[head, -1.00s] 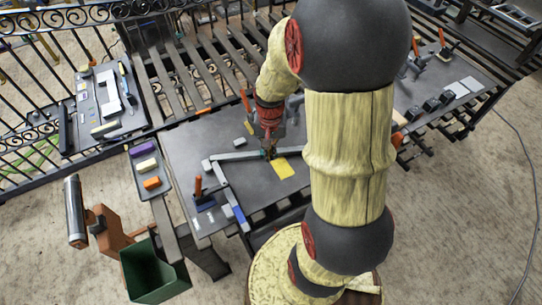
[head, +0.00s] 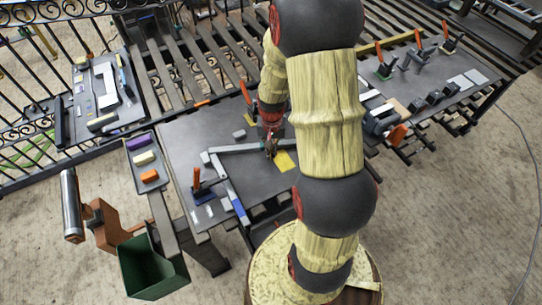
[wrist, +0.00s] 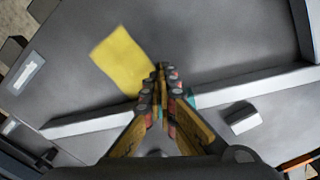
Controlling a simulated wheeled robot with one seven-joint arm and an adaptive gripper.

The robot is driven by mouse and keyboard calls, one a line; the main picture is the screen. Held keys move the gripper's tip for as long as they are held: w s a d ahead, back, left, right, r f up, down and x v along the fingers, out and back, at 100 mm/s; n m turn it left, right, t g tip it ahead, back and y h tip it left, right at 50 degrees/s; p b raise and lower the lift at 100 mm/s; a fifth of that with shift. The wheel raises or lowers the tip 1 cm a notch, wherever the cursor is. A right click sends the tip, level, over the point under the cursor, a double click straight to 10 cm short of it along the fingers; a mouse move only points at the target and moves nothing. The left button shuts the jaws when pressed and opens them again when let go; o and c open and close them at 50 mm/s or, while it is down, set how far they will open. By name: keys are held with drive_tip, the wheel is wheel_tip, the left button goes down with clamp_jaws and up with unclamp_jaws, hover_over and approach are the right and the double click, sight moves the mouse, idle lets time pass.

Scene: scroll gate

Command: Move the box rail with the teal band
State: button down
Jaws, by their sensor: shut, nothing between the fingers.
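The long grey box rail (head: 235,149) lies on the dark worktable in the head view. It also crosses the wrist view (wrist: 95,121) at a slant. Its teal band (wrist: 191,99) shows just right of my fingers. My gripper (head: 271,152) is low over the rail. In the wrist view my gripper (wrist: 161,72) is shut and empty, its fingers crossing in front of the rail. The fingers hide part of the rail and band, and I cannot tell whether they touch it. A yellow patch (wrist: 122,62) lies beside the rail.
A second rail with a blue band (head: 238,207) meets the first near its left end. A small grey block (wrist: 242,118) lies near the rail. An orange-handled clamp (head: 197,187) stands at the table's left. A green bin (head: 150,266) is at lower left. My arm hides the table's right part.

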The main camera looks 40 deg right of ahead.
drive_tip(key=shift+d, duration=0.1)
drive_tip(key=shift+w+d+p, duration=0.3)
drive_tip(key=shift+w+d, duration=0.35)
drive_tip(key=shift+d, duration=0.05)
